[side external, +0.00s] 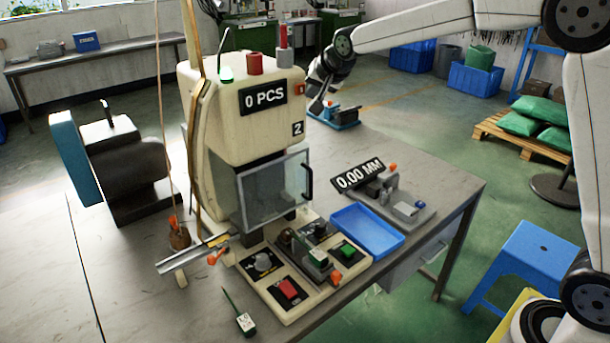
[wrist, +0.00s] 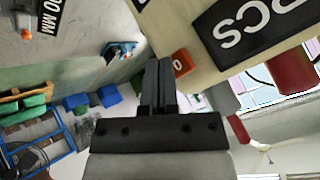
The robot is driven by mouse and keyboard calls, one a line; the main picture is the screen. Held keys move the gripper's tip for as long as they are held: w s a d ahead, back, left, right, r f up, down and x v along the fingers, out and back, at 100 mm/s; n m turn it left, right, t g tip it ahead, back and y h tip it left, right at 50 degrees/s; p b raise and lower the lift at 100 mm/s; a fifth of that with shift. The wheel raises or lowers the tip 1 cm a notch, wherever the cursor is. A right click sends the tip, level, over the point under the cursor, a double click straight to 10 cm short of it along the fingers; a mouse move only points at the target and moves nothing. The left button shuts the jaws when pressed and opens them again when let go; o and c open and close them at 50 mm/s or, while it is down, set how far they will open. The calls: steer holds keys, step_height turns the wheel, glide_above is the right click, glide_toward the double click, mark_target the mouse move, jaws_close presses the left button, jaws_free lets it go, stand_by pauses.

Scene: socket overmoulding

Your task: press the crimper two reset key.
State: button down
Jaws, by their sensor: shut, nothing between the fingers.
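The cream crimper (side external: 240,130) carries a plate with a 2 and a display reading "0 PCS" (side external: 264,98). A small orange-red key (side external: 299,89) marked 0 sits on its upper right side. In the wrist view this key (wrist: 181,64) is just right of my fingertips, beside the large display (wrist: 262,30). My gripper (wrist: 159,64) is shut and empty, its fingers together. In the side view my wrist is behind the crimper's right side and the fingertips are hard to make out. I cannot tell whether they touch the key.
A red cap (side external: 255,64), a green lamp and a red-topped post (side external: 283,45) stand on the crimper's top. Its base holds a red key (side external: 288,289) and a green key (side external: 347,251). A blue tray (side external: 367,231) and a "0.00 MM" gauge (side external: 358,176) stand to the right.

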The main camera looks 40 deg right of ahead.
steer(key=shift+s, duration=2.5)
steer(key=s+a+f+n+g, duration=0.1)
steer(key=s+f+n+g, duration=0.2)
steer(key=s+f, duration=0.6)
steer(key=s+a+f+n+g+y, duration=0.1)
steer(key=s+f+n+g, duration=0.2)
steer(key=s+f, duration=0.7)
steer(key=s+n, duration=0.2)
steer(key=s, duration=0.5)
steer(key=shift+a+f+n, duration=0.15)
steer(key=shift+a+n, duration=0.1)
steer(key=shift+n, duration=0.05)
